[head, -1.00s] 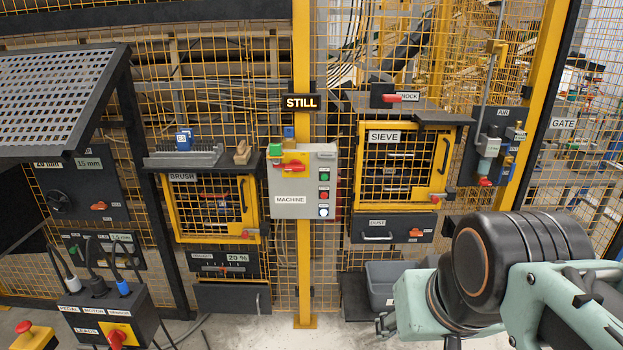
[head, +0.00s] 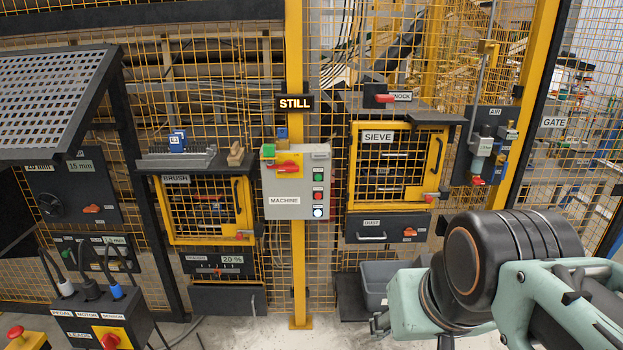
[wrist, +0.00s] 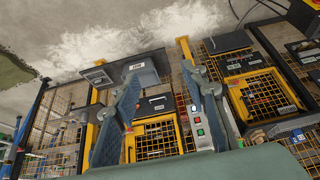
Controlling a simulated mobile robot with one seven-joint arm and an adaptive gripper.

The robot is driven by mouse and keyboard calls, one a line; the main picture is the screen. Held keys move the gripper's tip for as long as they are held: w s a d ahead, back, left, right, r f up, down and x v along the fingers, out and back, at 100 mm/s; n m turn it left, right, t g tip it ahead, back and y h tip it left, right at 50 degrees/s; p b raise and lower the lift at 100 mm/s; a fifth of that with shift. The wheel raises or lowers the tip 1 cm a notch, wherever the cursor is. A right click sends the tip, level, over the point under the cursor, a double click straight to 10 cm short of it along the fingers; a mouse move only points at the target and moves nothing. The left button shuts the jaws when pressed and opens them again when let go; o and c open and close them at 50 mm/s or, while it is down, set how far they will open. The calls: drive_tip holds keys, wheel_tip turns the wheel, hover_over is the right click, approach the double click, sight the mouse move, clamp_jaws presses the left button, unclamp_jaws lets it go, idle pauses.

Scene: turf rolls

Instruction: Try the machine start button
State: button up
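The grey machine box (head: 283,208), labelled MACHINE, hangs on the yellow post in the head view. Its right side has a column of a green button (head: 318,177), a red button (head: 318,192) and a lit white button (head: 318,211). Their small labels are unreadable. A sign above reads STILL (head: 295,103). In the wrist view, my gripper (wrist: 158,76) is open and empty, its fingers spread.
The brush cabinet (head: 170,212) is left of the box and the sieve cabinet (head: 354,175) right. A grey bin (head: 377,285) stands below the sieve. A pedestal control box (head: 82,325) with cables is at lower left. Mesh fencing surrounds everything. Floor before the post is clear.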

drive_tip(key=shift+c, duration=0.3)
clamp_jaws()
idle(1.1)
